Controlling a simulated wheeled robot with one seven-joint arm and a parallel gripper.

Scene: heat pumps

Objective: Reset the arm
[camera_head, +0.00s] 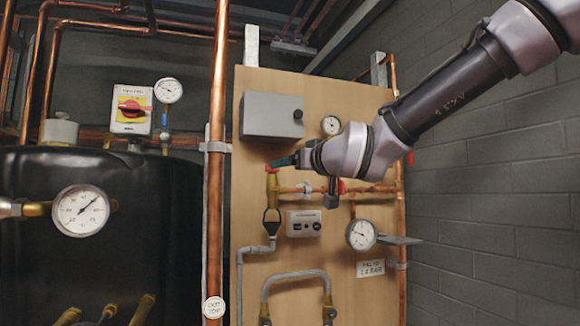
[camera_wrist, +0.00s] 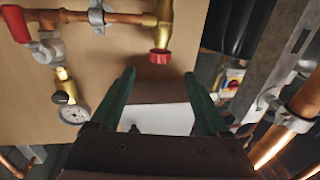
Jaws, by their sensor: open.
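My gripper (camera_head: 275,163) is at the end of my arm, which reaches in from the upper right of the head view. It is in front of the wooden board, close to a brass valve (camera_head: 271,188) with a red cap. In the wrist view my gripper (camera_wrist: 159,74) shows two green fingers spread apart with nothing held between them. The red cap (camera_wrist: 160,57) appears just past the fingertips there. I cannot tell the exact gap to it.
The wooden board (camera_head: 340,270) carries a grey box (camera_head: 272,115), gauges (camera_head: 361,235) and copper pipes. A vertical copper pipe (camera_head: 214,220) stands left of it. A black tank (camera_head: 150,240) with a red-yellow switch (camera_head: 131,109) above is at left. A grey block wall (camera_head: 490,230) bounds the right.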

